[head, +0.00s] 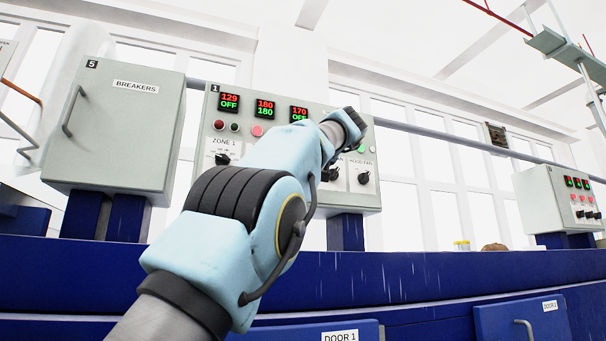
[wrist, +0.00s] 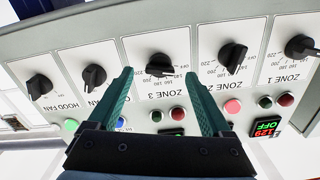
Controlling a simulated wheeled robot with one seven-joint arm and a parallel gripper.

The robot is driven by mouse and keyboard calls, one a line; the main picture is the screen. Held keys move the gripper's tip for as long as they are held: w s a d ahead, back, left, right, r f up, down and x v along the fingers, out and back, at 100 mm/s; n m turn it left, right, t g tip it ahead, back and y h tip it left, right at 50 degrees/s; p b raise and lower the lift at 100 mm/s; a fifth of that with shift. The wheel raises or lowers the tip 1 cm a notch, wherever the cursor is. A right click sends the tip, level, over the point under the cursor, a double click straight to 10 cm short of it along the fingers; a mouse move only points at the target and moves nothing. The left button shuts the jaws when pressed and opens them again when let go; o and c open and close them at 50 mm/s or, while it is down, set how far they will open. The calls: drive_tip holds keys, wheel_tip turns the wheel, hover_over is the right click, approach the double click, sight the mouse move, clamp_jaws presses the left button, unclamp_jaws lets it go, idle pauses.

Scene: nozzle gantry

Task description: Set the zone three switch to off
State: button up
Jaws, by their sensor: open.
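The zone 3 switch (wrist: 159,64) is a black rotary knob on a white plate marked ZONE 3, which shows upside down in the wrist view. Temperature numbers ring it; I cannot tell its exact setting. My gripper (wrist: 159,78) is open, its two dark green fingers on either side of the knob in the picture, with nothing held. I cannot tell how far the fingertips are from the panel. In the head view my gripper (head: 347,125) is in front of the control panel (head: 285,184), and my arm hides the zone 3 knob.
The zone 2 knob (wrist: 232,58) and zone 1 knob (wrist: 301,47) are to the right in the wrist view. The fan knob (wrist: 94,77) and hood fan knob (wrist: 39,86) are to the left. A breakers box (head: 115,130) stands left of the panel in the head view.

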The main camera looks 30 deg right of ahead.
drive_tip(key=s+b, duration=0.2)
drive_tip(key=s, duration=0.5)
drive_tip(key=shift+a, duration=0.45)
drive_tip(key=shift+s, duration=0.1)
